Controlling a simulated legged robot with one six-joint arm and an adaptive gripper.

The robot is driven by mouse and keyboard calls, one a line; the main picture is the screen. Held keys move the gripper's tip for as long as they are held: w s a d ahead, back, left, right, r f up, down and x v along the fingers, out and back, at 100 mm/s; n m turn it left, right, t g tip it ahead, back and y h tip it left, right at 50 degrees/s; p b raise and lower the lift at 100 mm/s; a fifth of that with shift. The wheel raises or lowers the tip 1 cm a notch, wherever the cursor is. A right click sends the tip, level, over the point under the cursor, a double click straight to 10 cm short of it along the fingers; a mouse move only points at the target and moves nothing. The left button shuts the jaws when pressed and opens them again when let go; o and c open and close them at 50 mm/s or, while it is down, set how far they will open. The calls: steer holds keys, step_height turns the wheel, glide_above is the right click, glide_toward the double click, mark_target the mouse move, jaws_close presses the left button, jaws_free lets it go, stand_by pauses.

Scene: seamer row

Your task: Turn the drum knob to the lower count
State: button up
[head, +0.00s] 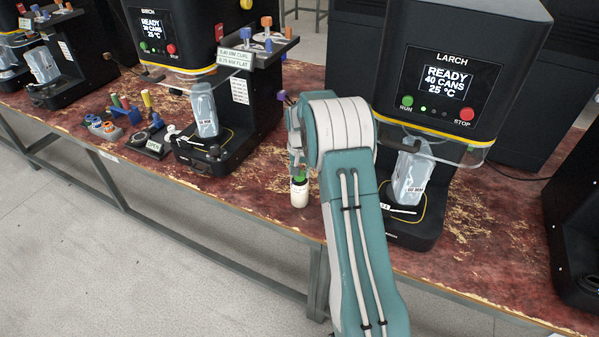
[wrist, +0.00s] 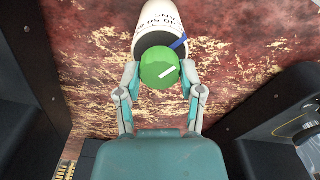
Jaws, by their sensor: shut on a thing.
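The drum (wrist: 157,34) is a white cylinder with dark numbers printed around it, and its green knob (wrist: 159,68) has a white line on its face. A blue pointer (wrist: 179,42) stands at the drum's edge beside the knob. My gripper (wrist: 160,77) is shut on the green knob, one finger on each side. In the head view the white drum (head: 299,194) stands on the bench left of my arm, with the green knob (head: 299,178) on top. Part of the printed scale is out of the wrist view, so the set count cannot be read surely.
The LARCH machine (head: 455,80) stands right of my arm, its screen (head: 448,83) reading READY, 40 CANS, 25 °C. The BIRCH machine (head: 190,40) stands to the left. Small tools (head: 110,125) lie on the worn red bench (head: 255,190), which is bare around the drum.

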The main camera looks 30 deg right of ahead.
steer(key=shift+s+f, duration=0.1)
steer(key=shift+f, duration=0.15)
steer(key=o, duration=1.2)
steer(key=shift+r, duration=0.15)
step_height(320, 180, up, 12)
steer(key=shift+f, duration=0.1)
